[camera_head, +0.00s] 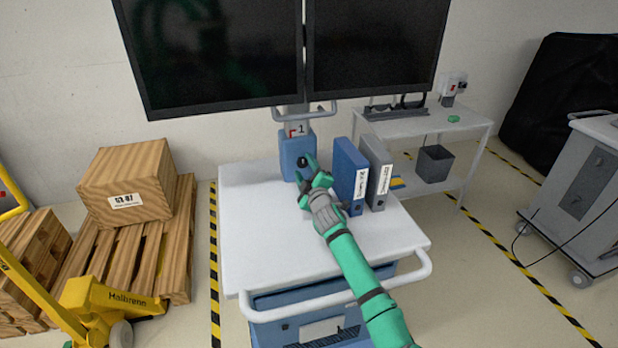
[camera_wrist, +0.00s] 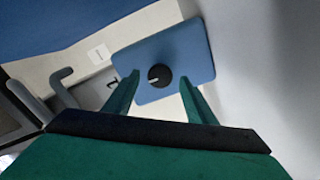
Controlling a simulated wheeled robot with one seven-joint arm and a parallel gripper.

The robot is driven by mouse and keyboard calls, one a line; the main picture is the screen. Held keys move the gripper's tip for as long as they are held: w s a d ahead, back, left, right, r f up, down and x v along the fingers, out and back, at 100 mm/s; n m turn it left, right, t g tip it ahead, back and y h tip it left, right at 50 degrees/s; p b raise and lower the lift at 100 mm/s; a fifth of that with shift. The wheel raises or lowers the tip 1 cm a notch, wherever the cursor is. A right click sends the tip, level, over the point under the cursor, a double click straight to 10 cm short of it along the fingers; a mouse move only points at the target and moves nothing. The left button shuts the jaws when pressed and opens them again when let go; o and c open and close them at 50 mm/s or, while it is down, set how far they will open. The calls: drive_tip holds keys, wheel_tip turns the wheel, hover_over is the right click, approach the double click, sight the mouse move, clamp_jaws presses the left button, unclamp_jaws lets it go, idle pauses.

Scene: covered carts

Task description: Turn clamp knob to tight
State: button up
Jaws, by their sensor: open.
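The clamp knob (camera_head: 302,162) is a small black round knob on the front of a blue clamp block (camera_head: 290,150) at the back of the white cart top. In the wrist view the knob (camera_wrist: 159,76) shows a pale pointer line, with the blue block (camera_wrist: 190,55) behind it. My gripper (camera_head: 308,172) is at the knob, its green fingers open. In the wrist view the fingers (camera_wrist: 157,95) stand to the left and right of the knob, apart from it. I cannot tell how far their tips are from the block.
Blue (camera_head: 350,172) and grey (camera_head: 377,170) binders stand on the cart top (camera_head: 260,240) just right of my gripper. Two dark monitors (camera_head: 215,50) hang above the block. The cart's left and front top is clear. A pallet with a wooden crate (camera_head: 125,180) stands left.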

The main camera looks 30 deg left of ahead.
drive_tip(key=v, duration=1)
idle(0.3)
